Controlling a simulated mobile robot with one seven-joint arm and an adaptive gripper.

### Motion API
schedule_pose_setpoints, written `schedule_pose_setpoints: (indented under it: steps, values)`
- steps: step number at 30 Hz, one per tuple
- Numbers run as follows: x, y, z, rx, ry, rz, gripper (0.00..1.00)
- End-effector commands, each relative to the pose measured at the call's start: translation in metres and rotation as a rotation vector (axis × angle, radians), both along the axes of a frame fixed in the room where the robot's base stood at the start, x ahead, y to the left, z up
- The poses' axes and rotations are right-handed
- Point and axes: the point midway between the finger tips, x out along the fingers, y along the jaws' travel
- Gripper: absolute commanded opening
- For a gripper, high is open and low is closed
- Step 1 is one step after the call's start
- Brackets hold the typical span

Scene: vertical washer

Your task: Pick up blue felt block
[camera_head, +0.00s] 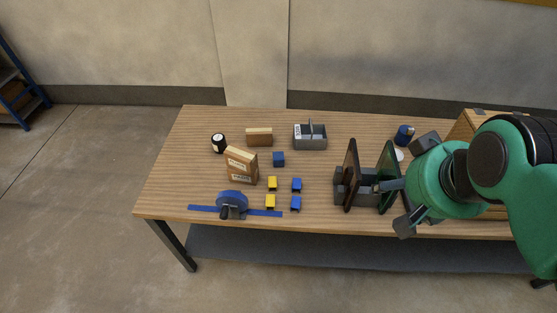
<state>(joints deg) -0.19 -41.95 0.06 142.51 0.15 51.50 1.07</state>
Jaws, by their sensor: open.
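A dark blue cube (278,158) sits on the wooden table, left of centre, in front of a grey caddy. Two smaller, brighter blue blocks, a rear one (296,184) and a front one (295,203), stand closer to the front edge. I cannot tell from this view which is felt. My gripper (410,186) is at the right, over the table's front part, with its dark fingers spread apart. It is well to the right of all the blue blocks. My green arm hides part of the table's right side.
Two yellow blocks (272,183) stand left of the small blue ones. A dark upright-panel fixture (351,176) lies between them and my gripper. A cardboard box (241,166), a blue tool on a strip (231,199), and a grey caddy (310,142) surround the blocks. The table's left end is clear.

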Motion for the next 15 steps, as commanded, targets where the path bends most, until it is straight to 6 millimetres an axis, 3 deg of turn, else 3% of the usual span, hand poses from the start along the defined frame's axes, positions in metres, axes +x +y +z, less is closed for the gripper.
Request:
schedule_pose_setpoints:
  steps: [8, 15]
  values:
    - [0.039, 0.010, 0.011, 0.060, 0.039, -0.076, 0.66]
    - [0.091, 0.025, 0.018, 0.133, 0.089, -0.182, 0.66]
